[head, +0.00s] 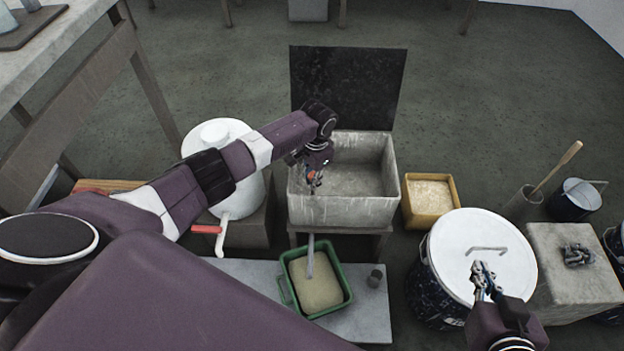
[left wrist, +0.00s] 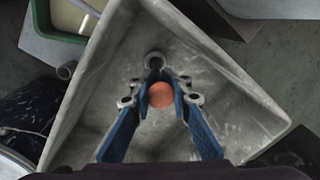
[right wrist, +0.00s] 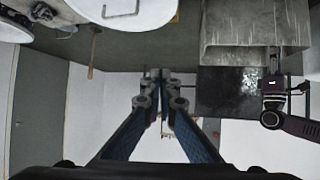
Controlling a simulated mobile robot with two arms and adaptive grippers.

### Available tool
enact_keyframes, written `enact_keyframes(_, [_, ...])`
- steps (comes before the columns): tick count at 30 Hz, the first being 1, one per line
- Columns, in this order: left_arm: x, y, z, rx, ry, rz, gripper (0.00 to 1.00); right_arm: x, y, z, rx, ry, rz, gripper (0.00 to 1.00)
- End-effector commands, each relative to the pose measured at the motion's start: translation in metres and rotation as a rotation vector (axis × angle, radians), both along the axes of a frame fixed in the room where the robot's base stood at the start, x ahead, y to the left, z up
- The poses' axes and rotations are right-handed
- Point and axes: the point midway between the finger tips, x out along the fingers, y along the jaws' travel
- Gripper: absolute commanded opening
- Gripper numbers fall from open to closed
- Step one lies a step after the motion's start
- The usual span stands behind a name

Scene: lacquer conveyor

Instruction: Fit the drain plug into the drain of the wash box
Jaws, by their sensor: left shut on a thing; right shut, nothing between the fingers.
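The wash box (head: 345,212) is a grey, worn open box on a low stand. My left gripper (head: 312,180) is inside its left part, pointing down. In the left wrist view the gripper (left wrist: 160,85) is shut on the drain plug (left wrist: 161,95), an orange-brown round piece held between the fingers. A dark round hole with a grey rim (left wrist: 154,55), apparently the drain, lies just beyond the fingertips on the wash box floor (left wrist: 225,110). The plug looks apart from it, but its height is unclear. My right gripper (head: 484,285) is shut and empty over the white-lidded drum.
A green tub (head: 338,312) stands below the wash box's outlet pipe (head: 310,258). A yellow tub (head: 430,222) is right of the box. The white-lidded drum (head: 480,245) stands front right. A white vessel (head: 238,200) with a red-handled tap is left.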

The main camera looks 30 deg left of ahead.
Motion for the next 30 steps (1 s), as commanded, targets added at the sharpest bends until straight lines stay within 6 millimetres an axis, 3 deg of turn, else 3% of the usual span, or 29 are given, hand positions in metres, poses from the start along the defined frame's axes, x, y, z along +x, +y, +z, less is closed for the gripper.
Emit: enact_keyframes(30, [0.0, 0.0, -0.009, -0.001, 0.0, 0.0, 0.0, 0.016, 0.006, 0.022, 0.021, -0.112, 0.01, 0.0])
